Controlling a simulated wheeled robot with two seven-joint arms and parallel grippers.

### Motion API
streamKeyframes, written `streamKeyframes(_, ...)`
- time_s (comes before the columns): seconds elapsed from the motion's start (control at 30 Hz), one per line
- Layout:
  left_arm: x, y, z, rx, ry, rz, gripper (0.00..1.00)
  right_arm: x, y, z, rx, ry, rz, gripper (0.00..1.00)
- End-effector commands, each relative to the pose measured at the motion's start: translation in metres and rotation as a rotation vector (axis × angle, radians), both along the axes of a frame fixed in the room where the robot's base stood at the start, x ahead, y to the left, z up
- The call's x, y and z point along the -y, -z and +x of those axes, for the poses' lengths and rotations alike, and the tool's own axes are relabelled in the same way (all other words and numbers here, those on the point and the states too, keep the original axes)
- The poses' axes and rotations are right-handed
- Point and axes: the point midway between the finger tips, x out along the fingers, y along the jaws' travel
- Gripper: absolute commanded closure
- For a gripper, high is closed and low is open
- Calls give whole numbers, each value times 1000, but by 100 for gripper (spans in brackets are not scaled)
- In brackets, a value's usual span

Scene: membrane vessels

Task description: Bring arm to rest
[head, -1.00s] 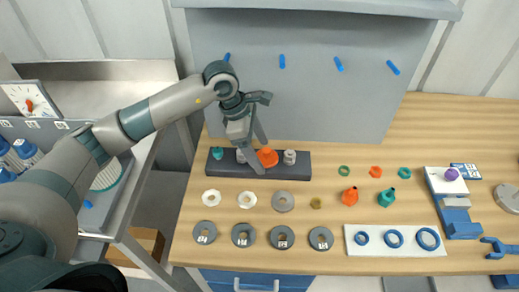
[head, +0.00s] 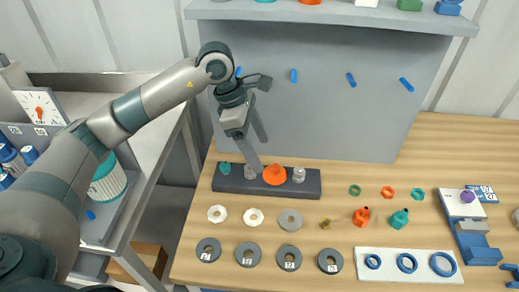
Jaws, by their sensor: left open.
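My left arm comes in from the left, and its gripper (head: 258,155) is open, pointing down in front of the grey back panel. Its fingers are above and behind the dark holder block (head: 230,183) on the wooden bench. An orange round cap (head: 274,175) stands on the block close to the fingertips, between silvery fittings (head: 298,174). I cannot tell whether a finger touches anything. A teal piece (head: 225,168) stands at the block's left end. My right gripper is not in view.
Several grey labelled discs (head: 247,254) and white nuts (head: 217,213) lie in front of the block. A white plate with blue rings (head: 407,263) lies at right. A grey side table (head: 150,165) stands left. A shelf (head: 330,13) overhangs the panel.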

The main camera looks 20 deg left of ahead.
Motion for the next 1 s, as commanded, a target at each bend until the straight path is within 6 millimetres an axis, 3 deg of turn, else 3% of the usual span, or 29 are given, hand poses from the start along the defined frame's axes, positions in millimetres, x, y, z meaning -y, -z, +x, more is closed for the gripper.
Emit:
streamKeyframes(0.37,0,0,0,0,0,0,27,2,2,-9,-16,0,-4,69)
streamKeyframes(1.0,0,0,0,0,0,0,27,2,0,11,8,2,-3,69)
